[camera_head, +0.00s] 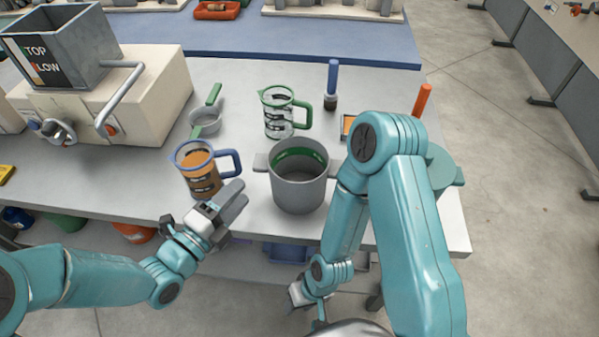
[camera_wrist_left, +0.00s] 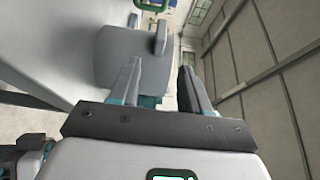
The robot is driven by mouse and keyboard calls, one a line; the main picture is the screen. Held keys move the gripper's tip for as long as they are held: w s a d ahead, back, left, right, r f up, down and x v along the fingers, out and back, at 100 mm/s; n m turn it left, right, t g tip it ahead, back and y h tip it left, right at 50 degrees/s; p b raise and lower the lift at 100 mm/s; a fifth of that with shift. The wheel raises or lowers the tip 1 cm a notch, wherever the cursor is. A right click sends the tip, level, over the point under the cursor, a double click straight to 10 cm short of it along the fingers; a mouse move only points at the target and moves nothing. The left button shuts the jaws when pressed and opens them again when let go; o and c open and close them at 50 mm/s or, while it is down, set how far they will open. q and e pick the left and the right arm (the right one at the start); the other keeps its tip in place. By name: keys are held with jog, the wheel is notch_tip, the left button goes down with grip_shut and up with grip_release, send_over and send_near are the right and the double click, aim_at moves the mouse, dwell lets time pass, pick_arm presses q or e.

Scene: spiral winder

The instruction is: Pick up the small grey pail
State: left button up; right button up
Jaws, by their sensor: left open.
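The grey pail (camera_head: 300,192) stands upright near the front edge of the table, with a green band inside and a tab handle on each side. My left gripper (camera_head: 232,200) is open and empty, to the left of the pail and apart from it, by the table's front edge. In the left wrist view, a grey body with a tab (camera_wrist_left: 122,55), which looks like the pail, lies beyond the open fingers (camera_wrist_left: 162,80). My right gripper (camera_head: 305,293) is low in front of the table, partly hidden, and its fingers are unclear.
A blue-handled jug (camera_head: 199,172) of orange contents stands just behind my left gripper. A green-handled clear jug (camera_head: 279,115) and a grey scoop (camera_head: 205,122) are farther back. A teal container (camera_head: 442,170) is partly hidden behind my right arm. A beige machine (camera_head: 110,95) fills the left.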

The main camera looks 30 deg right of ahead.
aim_at(262, 171)
pick_arm(q)
jog(key=p+x, duration=0.1)
jog(key=x, duration=0.5)
jog(key=shift+s+p, duration=0.1)
jog(key=shift+p, duration=0.3)
jog(key=shift+d+f, duration=0.1)
jog(key=shift+d, duration=0.1)
grip_shut()
